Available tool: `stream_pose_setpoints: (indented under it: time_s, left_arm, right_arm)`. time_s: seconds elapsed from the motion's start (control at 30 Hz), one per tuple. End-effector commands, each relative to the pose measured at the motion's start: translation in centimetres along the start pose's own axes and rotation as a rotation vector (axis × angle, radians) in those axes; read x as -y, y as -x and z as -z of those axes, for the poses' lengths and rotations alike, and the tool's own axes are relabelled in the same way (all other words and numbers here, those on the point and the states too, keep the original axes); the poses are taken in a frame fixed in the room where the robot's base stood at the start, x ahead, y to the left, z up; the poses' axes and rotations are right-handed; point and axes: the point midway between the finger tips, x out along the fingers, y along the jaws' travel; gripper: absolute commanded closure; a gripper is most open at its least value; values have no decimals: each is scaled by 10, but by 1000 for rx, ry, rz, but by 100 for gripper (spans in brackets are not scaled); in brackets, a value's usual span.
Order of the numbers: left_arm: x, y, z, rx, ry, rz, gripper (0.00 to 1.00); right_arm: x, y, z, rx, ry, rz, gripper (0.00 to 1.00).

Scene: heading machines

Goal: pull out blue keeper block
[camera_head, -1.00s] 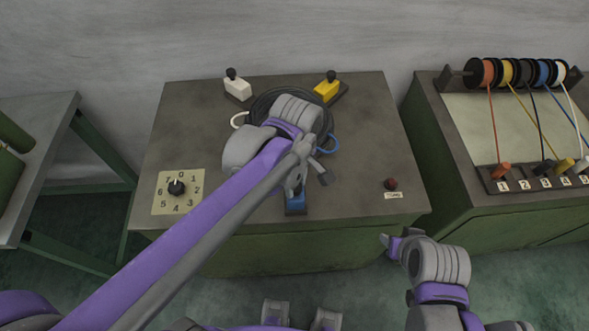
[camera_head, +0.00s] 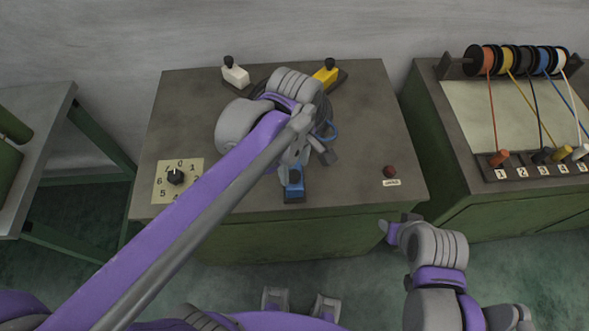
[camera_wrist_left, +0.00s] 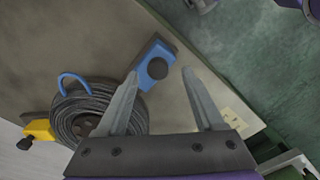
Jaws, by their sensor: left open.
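The blue keeper block (camera_head: 294,189) sits near the front edge of the bench top, partly hidden by my left gripper (camera_head: 301,166). In the left wrist view the blue keeper block (camera_wrist_left: 147,52) has a round dark knob and lies just beyond the fingertips. My left gripper (camera_wrist_left: 160,73) is open and empty there, its fingers spread to either side of the knob. Contact cannot be told. My right gripper (camera_head: 398,227) is in front of the bench at the right, and its jaws are too small to read.
A black cable coil (camera_wrist_left: 97,112) with a blue loop lies beside the block. White (camera_head: 236,75) and yellow (camera_head: 325,74) blocks with knobs stand at the back. A numbered dial (camera_head: 176,177) is at left, a red button (camera_head: 389,171) at right. A spool bench (camera_head: 462,185) stands further right.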

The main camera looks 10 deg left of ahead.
Motion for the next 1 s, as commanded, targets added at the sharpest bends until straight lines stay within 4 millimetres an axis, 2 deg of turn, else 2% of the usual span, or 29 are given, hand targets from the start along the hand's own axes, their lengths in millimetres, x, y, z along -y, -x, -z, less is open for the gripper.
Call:
stream_pose_setpoints:
  time_s: [0.03, 0.2, 0.4, 0.53, 1.0]
  left_arm:
    - [0, 13, 0, 0, -1, -1, 31]
    - [0, 47, 0, 0, -1, 0, 31]
    - [0, 72, 0, 1, -1, 0, 31]
    - [0, 77, 0, 1, -1, 1, 31]
    - [0, 77, 0, 1, 0, 1, 31]
  right_arm:
    - [0, 2, 2, -1, 0, 0, 50]
    - [0, 4, 4, -4, 0, 0, 50]
    - [0, 5, 6, -5, 0, 0, 50]
    - [0, 5, 6, -5, 0, 0, 50]
    - [0, 5, 6, -5, 0, 0, 50]
